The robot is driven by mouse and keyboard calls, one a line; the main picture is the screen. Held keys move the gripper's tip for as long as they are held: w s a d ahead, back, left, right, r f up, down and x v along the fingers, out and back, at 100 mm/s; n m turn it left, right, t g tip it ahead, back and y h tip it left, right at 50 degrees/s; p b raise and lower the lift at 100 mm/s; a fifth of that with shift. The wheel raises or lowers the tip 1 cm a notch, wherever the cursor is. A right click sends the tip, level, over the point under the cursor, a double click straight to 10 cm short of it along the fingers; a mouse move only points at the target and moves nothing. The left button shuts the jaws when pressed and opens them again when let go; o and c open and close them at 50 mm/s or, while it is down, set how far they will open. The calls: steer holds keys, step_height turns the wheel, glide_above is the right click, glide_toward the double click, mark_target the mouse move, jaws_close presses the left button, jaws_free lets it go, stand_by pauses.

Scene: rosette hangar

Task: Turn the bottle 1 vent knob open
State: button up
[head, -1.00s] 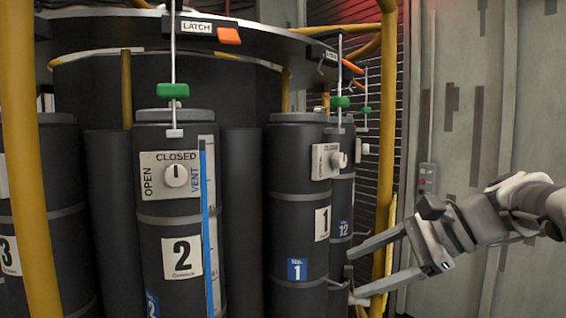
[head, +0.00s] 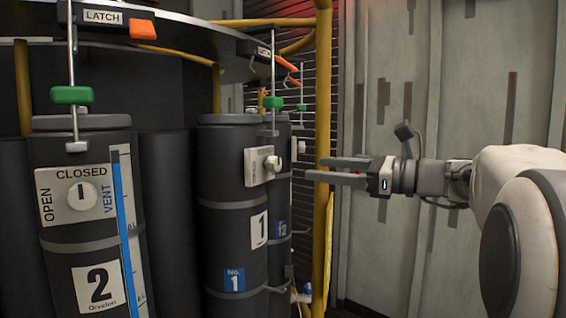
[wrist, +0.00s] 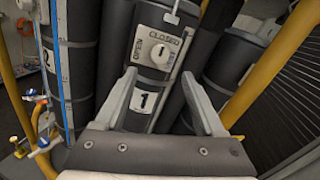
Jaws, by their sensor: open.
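Bottle 1 (head: 233,215) is a dark upright cylinder with a white "1" label and a blue "No. 1" tag. Its vent knob (head: 272,163) is a round white knob on a pale plate, seen from the side in the head view. In the wrist view the knob (wrist: 160,54) faces me, with "CLOSED" above it and "OPEN" to its left; its dark mark looks roughly upright. My gripper (head: 321,168) is open and empty, to the right of the knob and apart from it. In the wrist view its fingers (wrist: 160,98) spread below the knob plate.
Bottle 2 (head: 85,235) with its own knob (head: 82,195) stands left. Bottle 12 (head: 279,225) stands behind bottle 1. A yellow post (head: 321,120) rises beside my fingers. Green-handled rods (head: 273,103) hang from the overhead ring.

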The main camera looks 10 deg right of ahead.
mark_target(279, 165)
steer(key=p+x, duration=0.1)
steer(key=x, duration=0.8)
steer(key=shift+d, duration=0.1)
jaws_close()
